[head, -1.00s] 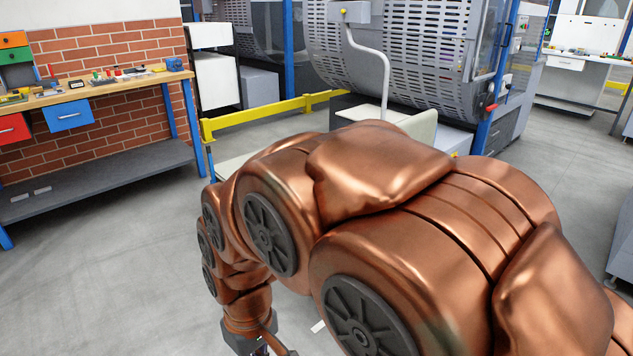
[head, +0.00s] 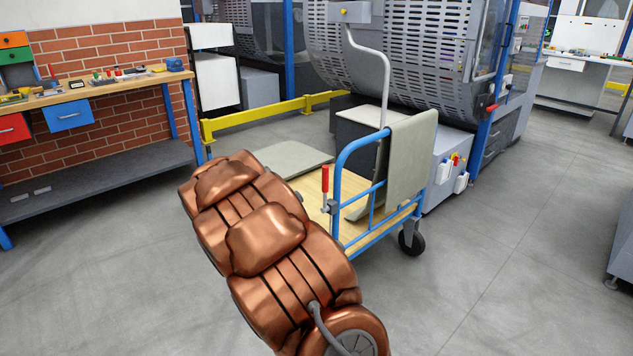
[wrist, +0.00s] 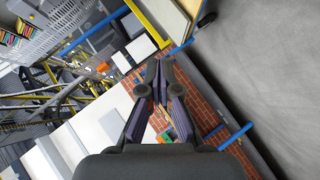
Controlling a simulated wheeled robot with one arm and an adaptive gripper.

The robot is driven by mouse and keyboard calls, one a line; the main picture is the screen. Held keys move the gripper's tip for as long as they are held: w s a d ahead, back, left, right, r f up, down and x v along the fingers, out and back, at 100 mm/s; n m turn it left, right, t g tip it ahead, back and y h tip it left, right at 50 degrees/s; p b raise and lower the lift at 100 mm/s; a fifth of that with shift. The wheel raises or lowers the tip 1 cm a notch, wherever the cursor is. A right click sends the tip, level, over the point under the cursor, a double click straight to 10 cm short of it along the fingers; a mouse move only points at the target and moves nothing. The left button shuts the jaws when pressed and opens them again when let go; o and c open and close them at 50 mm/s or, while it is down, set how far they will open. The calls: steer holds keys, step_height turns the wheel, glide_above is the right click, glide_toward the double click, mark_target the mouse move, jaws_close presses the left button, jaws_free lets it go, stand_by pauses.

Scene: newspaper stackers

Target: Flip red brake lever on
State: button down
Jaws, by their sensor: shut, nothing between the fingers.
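The red brake lever (head: 325,180) stands upright at the near left corner of a cart's blue tube frame (head: 338,185). The cart has a light wooden deck (head: 315,196) and stands just beyond my arm. My gripper (wrist: 157,78) shows in the wrist view with its dark fingers together and nothing between them. In the head view my copper arm hides the gripper, so its distance from the lever cannot be read there. I cannot make out the red lever in the wrist view.
A grey cloth-like sheet (head: 411,155) hangs over the cart's handle. A large perforated grey machine (head: 420,50) stands behind, with a yellow rail (head: 265,116) to its left. A workbench (head: 110,88) stands at the left.

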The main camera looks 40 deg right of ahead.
mark_target(325, 189)
steer(key=s+d+n+h, duration=0.1)
steer(key=d+h, duration=0.6)
steer(key=d, duration=0.4)
steer(key=shift+s+d+g, duration=0.15)
steer(key=shift+d+g, duration=0.2)
steer(key=shift+g, duration=0.05)
steer(key=shift+d, duration=0.1)
steer(key=w+d+b, duration=0.1)
steer(key=d, duration=0.8)
stand_by(0.3)
steer(key=shift+d, duration=0.1)
steer(key=shift+s, duration=0.1)
